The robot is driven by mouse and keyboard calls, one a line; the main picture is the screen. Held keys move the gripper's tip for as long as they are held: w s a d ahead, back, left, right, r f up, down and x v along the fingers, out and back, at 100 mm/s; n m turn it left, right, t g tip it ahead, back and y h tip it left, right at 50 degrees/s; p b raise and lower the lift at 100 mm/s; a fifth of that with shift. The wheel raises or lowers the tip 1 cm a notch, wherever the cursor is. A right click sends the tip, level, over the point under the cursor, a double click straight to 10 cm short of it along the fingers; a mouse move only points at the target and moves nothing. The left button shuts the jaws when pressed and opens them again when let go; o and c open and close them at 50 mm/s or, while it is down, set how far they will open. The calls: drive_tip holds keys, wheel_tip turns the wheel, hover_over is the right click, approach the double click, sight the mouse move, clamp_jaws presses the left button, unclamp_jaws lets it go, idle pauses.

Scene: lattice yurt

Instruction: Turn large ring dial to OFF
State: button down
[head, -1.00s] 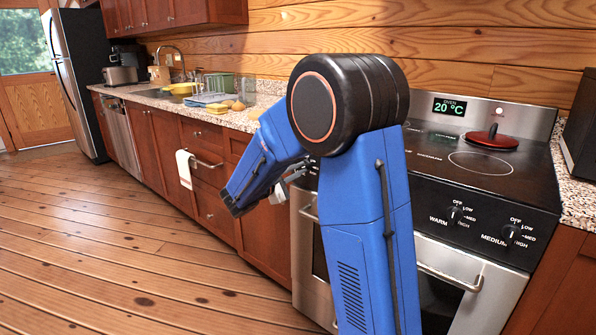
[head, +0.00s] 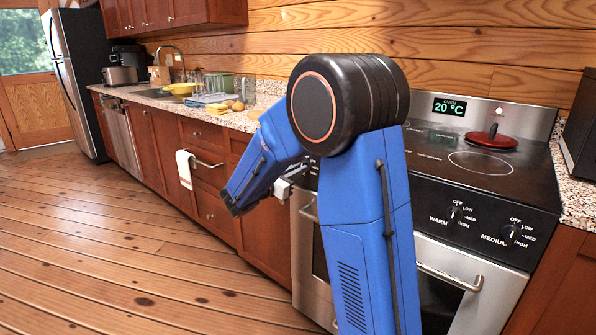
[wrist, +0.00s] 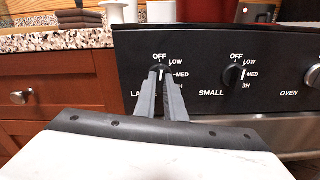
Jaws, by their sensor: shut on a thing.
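The large ring dial (wrist: 158,67) is the left knob on the black stove panel in the wrist view, under an OFF label with LOW and MED to its right. Its name label is partly covered, with only "LA" showing. My gripper (wrist: 160,73) is shut on this dial, its two grey fingers reaching up over it. The fingers cover most of the knob, so I cannot tell where its pointer stands. In the head view the dial and fingertips are hidden behind my blue arm; only a grey part near my wrist shows.
The SMALL dial (wrist: 233,76) sits close to the right, and an OVEN knob (wrist: 312,76) lies beyond it. A wooden drawer front (wrist: 50,90) is on the left. In the head view, the WARM (head: 454,214) and MEDIUM (head: 510,234) dials are right of my arm.

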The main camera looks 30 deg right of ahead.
drive_tip(key=shift+f+n, duration=0.1)
drive_tip(key=shift+n, duration=0.7)
drive_tip(key=c, duration=1.8)
unclamp_jaws()
drive_tip(key=shift+c, duration=0.2)
drive_tip(key=shift+a, duration=0.1)
drive_tip(key=v, duration=1.7)
drive_tip(key=shift+a, duration=0.15)
drive_tip(key=shift+s, duration=0.1)
